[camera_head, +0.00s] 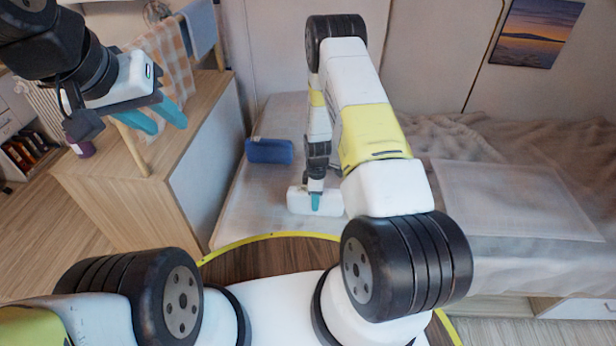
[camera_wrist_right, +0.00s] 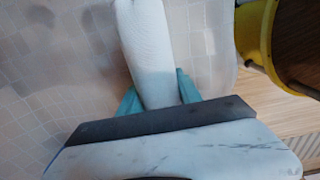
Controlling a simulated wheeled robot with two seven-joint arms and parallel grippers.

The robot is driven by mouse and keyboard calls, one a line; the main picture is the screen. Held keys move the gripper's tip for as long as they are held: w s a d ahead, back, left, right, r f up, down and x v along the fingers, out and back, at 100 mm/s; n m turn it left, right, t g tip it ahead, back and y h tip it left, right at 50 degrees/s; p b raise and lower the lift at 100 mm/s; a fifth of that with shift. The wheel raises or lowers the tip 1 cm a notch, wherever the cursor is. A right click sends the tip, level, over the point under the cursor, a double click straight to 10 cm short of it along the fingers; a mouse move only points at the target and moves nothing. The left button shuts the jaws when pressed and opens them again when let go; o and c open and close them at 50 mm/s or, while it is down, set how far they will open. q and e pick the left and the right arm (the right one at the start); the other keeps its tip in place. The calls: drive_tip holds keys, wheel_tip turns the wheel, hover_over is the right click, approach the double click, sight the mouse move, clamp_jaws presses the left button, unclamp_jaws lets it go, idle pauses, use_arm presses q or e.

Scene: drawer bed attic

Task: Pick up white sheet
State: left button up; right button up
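A white rolled sheet (camera_head: 298,203) lies crosswise on the near left part of the bed. In the right wrist view the white roll (camera_wrist_right: 146,50) runs up the picture between my fingers. My right gripper (camera_head: 316,202) reaches down over the middle of the roll, with one teal finger in front of it. In the wrist view the two teal fingers (camera_wrist_right: 160,92) flank the roll with no clear gap; whether they press on it cannot be told. My left gripper (camera_head: 154,118) is open and empty, raised above the wooden cabinet.
The pale bed (camera_head: 262,205) stretches right, with a crumpled grey-brown blanket (camera_head: 555,148) and a flat pale rectangle (camera_head: 520,195). A blue bundle (camera_head: 269,151) lies behind the roll. The wooden cabinet (camera_head: 140,205) stands left of the bed.

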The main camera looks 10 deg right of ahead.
clamp_jaws()
